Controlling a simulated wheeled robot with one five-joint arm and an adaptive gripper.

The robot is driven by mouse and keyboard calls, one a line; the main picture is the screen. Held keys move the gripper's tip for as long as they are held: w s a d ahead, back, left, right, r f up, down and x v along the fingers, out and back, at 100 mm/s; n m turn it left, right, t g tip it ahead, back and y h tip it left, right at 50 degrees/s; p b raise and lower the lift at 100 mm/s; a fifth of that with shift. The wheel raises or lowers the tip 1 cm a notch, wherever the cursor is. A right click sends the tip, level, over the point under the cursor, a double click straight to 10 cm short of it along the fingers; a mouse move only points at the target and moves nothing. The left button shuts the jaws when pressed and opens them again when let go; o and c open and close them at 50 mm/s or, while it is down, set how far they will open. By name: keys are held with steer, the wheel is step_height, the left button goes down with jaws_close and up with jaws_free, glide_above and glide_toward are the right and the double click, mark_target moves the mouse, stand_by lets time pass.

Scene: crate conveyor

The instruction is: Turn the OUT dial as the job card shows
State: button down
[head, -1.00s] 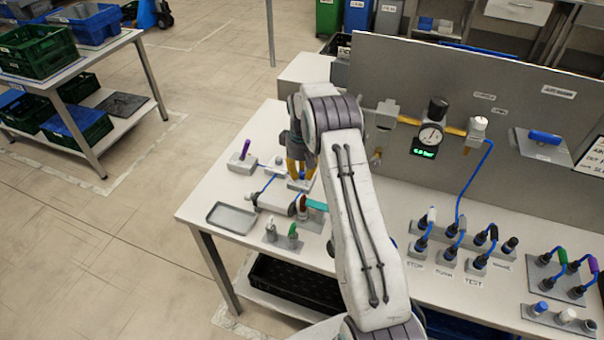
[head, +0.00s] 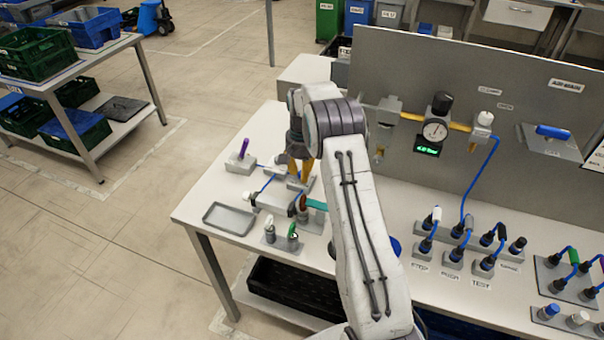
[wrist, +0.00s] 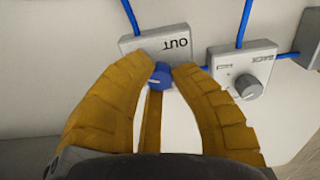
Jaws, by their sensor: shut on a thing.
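The OUT block (wrist: 160,37) is a grey box with a blue dial (wrist: 160,77) on it, in the upper middle of the wrist view. My gripper (wrist: 163,74) has its yellow fingers closed around the blue dial from both sides. The dial's pointer mark is too small or hidden to read. In the head view my gripper (head: 298,175) points down at the far left part of the bench, and the dial is hidden behind the fingers. The job card cannot be made out for certain; part of a white sheet (head: 594,162) shows at the right edge.
A second grey block with a grey knob (wrist: 248,86) stands close right of the OUT block, joined by blue hose. A grey tray (head: 229,219), a purple-handled part (head: 243,147) and a green-topped part (head: 292,231) stand near my gripper. A panel with a gauge (head: 435,131) rises behind.

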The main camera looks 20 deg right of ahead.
steer(key=shift+m, duration=0.6)
steer(key=c, duration=1.1)
jaws_free()
steer(key=shift+o, duration=0.2)
step_height(320, 180, up, 12)
stand_by(0.3)
